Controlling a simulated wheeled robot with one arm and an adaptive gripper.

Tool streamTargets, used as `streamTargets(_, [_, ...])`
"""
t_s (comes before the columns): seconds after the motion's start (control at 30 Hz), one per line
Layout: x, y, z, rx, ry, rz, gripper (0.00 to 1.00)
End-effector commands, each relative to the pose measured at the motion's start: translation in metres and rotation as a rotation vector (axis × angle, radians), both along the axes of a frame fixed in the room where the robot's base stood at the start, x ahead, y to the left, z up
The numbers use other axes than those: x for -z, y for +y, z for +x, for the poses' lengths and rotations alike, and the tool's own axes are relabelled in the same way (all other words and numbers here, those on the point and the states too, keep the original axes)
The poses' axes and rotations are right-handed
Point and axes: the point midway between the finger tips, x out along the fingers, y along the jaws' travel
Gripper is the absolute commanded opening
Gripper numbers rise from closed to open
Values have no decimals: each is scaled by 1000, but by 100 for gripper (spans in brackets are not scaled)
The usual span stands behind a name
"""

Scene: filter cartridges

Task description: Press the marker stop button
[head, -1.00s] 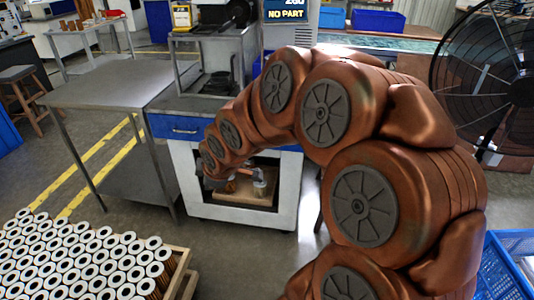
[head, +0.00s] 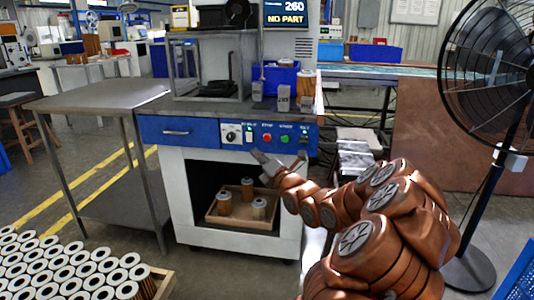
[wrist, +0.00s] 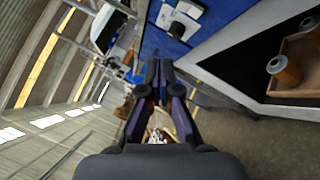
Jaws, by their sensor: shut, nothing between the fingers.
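The blue control panel (head: 212,133) is on the front of the white machine cabinet. It carries a dark knob on a white plate (head: 231,134), a red button (head: 267,138), a green button (head: 284,139) and a small switch (head: 303,140). Their labels are too small to read surely, so I cannot tell which is the marker stop. My gripper (head: 263,168) is in front of the cabinet, below the red button and apart from it. In the wrist view the fingers (wrist: 161,72) are together and empty, with part of the blue panel (wrist: 153,42) beyond them.
A wooden tray (head: 240,223) with several cartridges sits in the cabinet's open bay. A display (head: 286,15) above reads "260" and "NO PART". A metal table (head: 95,96) stands left, a crate of white-ended cartridges (head: 158,285) front left, a black fan (head: 500,65) right.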

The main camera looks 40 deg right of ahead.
Motion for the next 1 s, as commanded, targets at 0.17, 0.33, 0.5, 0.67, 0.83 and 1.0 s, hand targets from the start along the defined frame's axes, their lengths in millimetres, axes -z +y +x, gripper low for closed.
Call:
streamTargets(0.17, [3, -9, -8, 18, -39, -50, 0])
streamTargets(0.33, [1, -9, -8, 17, -41, -54, 0])
streamTargets(0.5, [1, -9, -8, 17, -39, -53, 0])
streamTargets(0.67, [0, -13, -4, 16, -38, -49, 0])
streamTargets(0.83, [-3, -25, 2, 19, -37, -51, 0])
streamTargets(1.0, [-1, -34, 11, 17, -33, -50, 0])
